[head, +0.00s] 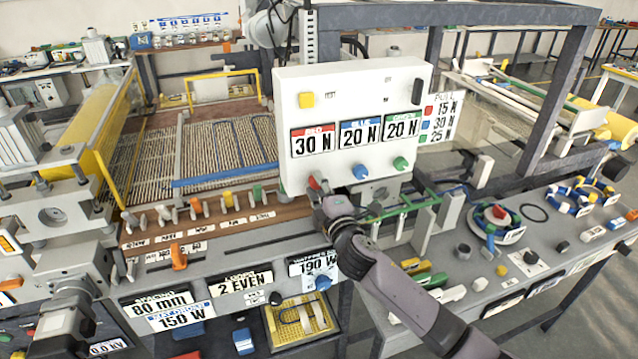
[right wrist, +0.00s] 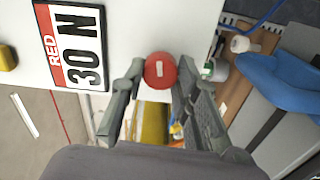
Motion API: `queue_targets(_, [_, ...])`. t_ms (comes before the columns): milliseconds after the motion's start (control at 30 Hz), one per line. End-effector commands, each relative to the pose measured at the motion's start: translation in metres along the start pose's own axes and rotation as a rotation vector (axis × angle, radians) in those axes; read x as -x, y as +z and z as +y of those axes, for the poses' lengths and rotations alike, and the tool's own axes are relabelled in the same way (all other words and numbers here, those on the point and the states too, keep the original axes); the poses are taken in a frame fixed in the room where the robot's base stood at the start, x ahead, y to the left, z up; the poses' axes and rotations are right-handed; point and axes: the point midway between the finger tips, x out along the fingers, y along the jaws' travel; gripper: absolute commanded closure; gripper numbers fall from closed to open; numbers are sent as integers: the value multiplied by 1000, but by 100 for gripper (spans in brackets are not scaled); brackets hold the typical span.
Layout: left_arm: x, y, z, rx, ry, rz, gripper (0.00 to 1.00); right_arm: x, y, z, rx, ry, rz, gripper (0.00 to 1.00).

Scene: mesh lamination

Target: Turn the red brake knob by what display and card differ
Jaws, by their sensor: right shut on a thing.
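The white display panel (head: 345,105) stands at the centre and reads red 30 N, blue 20 N and green 20 N. Below these sit the red brake knob (head: 313,183), a blue knob (head: 360,172) and a green knob (head: 401,163). The card (head: 440,117), right of the panel, appears to read red 15 N, blue 30 N, green 25 N. My right gripper (head: 318,194) is shut on the red knob, partly hiding it in the head view. In the right wrist view the red knob (right wrist: 160,70) shows between its fingers, with a white mark.
A strip of small levers (head: 200,212) lies left of my right gripper. Green rails (head: 400,208) and a grey bracket (head: 425,230) stand close on its right. A blue part (right wrist: 280,80) shows at the right of the right wrist view.

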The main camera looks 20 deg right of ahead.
Motion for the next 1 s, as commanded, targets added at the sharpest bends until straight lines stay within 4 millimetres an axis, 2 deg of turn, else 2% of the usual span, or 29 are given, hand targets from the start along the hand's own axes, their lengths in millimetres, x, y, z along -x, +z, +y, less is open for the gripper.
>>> queue_targets(200, [9,-1,0,0,0,0,60,0,0,0,189,-2,1,100])
queue_targets(500, [16,-2,0,0,0,0,60,0,0,0,378,-1,1,100])
queue_targets(1000, [19,-2,0,1,0,0,60,0,0,-2,472,-2,1,100])
